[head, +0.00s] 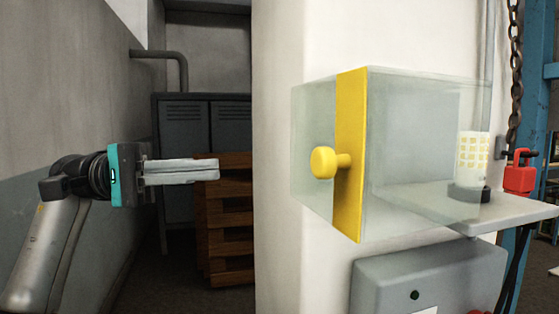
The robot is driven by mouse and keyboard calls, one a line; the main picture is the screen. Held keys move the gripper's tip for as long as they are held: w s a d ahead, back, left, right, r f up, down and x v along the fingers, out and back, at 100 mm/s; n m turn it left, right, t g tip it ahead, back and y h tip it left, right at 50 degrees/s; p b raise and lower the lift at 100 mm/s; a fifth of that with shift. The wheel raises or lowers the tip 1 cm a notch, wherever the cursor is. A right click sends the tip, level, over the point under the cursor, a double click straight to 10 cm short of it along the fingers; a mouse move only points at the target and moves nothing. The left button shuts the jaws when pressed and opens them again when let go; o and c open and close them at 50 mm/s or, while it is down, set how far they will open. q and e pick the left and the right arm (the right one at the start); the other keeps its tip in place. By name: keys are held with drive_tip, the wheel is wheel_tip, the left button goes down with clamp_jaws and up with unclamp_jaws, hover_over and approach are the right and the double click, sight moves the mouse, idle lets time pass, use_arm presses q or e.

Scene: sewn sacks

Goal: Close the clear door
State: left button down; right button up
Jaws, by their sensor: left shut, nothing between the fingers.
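The clear door (315,125) is a see-through panel on a clear box against a pale pillar. A yellow upright strip (349,205) runs along it, and a round yellow knob (324,162) sticks out to the left from the strip. Clear panels (420,110) continue to the right of the strip. I cannot tell from this view how far the door stands from its frame. My left gripper (217,169) is shut and empty, to the left of the knob with a clear gap between. My right gripper is not in view.
A grey shelf (520,208) carries a patterned white cylinder (472,152), seen partly through the clear panel. A grey box (385,275) is below. A red padlock (519,178) and a chain (514,60) are at right. Wooden pallets (232,225) stand behind my left gripper.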

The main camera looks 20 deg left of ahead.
use_arm(q)
drive_tip(key=s+d+r+p, duration=0.1)
drive_tip(key=s+d+p, duration=0.1)
drive_tip(key=d, duration=0.9)
drive_tip(key=shift+r+p, duration=0.25)
drive_tip(key=shift+p, duration=0.2)
drive_tip(key=shift+s+d, duration=0.1)
